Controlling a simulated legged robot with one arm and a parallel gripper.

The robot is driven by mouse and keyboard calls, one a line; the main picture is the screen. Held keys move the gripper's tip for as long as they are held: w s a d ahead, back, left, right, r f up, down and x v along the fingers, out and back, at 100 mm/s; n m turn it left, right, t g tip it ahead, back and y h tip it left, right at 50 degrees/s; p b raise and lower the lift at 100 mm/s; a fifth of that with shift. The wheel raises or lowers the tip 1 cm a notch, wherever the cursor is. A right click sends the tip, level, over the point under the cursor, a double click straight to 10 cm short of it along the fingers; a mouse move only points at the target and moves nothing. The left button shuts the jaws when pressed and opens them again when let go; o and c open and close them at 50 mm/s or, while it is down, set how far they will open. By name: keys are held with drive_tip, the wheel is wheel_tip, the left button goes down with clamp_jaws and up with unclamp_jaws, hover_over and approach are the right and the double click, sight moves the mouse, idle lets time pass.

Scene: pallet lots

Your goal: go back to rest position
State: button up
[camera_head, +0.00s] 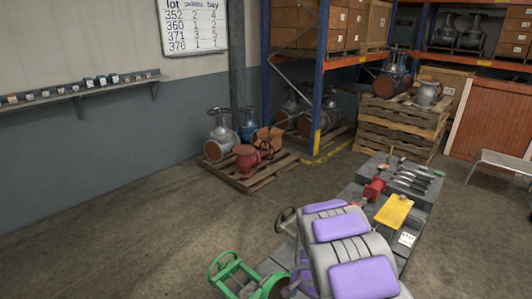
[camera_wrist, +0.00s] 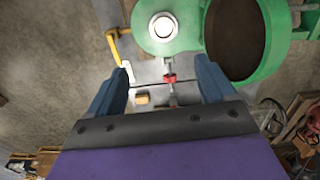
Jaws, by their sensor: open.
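My gripper (camera_wrist: 160,80) shows in the wrist view with its two blue fingers spread apart and nothing between them. A green valve (camera_wrist: 276,66) with a round dark opening lies just beyond the fingertips. The green valve (camera_head: 226,270) also shows in the head view at the bottom, with its handwheel to the left. My purple and grey arm is folded at the bottom middle of the head view and hides my gripper there. It also covers part of the green valve.
A pallet (camera_head: 245,183) with valves stands ahead by the wall. Stacked pallets (camera_head: 398,137) and blue racking (camera_head: 320,80) stand behind. The floor at left is clear.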

drive_tip(key=s+r+n+g, duration=0.1)
drive_tip(key=s+r+n, duration=0.5)
drive_tip(key=s+r, duration=1.7)
drive_tip(key=s, duration=0.2)
drive_tip(key=shift+s, duration=0.35)
drive_tip(key=s+n, duration=0.1)
drive_tip(key=s, duration=0.2)
drive_tip(key=s+r, duration=0.1)
drive_tip(key=s, duration=0.3)
drive_tip(key=s+r+n, duration=0.1)
drive_tip(key=s, duration=0.2)
drive_tip(key=shift+s+n+g, duration=0.3)
drive_tip(key=shift+s, duration=0.05)
drive_tip(key=shift+c, duration=0.3)
